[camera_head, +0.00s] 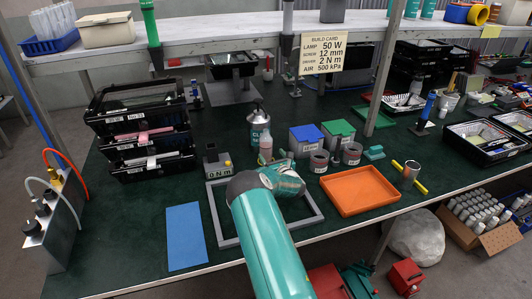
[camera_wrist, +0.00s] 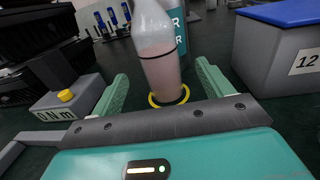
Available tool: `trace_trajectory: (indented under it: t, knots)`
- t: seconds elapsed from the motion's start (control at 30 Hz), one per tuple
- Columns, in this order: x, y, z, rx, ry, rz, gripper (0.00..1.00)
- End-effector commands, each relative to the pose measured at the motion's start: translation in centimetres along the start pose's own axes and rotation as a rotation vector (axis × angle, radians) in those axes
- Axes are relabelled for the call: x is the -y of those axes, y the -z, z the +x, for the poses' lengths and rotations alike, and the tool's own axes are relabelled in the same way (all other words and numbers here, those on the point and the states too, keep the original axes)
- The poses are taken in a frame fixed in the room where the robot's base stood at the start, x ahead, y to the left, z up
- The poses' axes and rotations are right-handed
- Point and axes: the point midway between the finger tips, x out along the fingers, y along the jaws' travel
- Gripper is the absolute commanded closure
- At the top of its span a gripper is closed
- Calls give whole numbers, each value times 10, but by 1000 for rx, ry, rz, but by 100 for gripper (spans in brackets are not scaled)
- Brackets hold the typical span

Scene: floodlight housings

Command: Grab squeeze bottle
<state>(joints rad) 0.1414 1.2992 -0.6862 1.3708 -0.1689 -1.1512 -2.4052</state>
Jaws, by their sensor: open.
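The squeeze bottle (camera_wrist: 160,65) is translucent with pinkish contents and a dark band, and it stands upright in the wrist view with a yellow ring around its base. Its top is cut off there. In the head view the bottle (camera_head: 265,147) stands in front of a grey-and-teal can (camera_head: 258,128), just beyond my gripper. My gripper (camera_wrist: 158,88) is open, with one green finger to each side of the bottle's lower part. I cannot tell how far the bottle reaches between the fingers. My arm hides the fingers in the head view.
A grey box with a blue lid (camera_head: 306,139) stands right of the bottle. A grey block with a yellow button (camera_head: 217,160) stands left. Black stacked trays (camera_head: 140,130) are farther left, and an orange tray (camera_head: 360,191) lies right. A grey frame (camera_head: 221,222) lies beneath my arm.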

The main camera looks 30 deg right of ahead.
Motion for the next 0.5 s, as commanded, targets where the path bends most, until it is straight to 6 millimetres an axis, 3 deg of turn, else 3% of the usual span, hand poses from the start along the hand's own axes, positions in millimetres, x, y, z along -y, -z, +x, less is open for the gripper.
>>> trace_trajectory:
  t: [0.5]
  knots:
    - [-1, -1, 52, 0, -1, 1, 21]
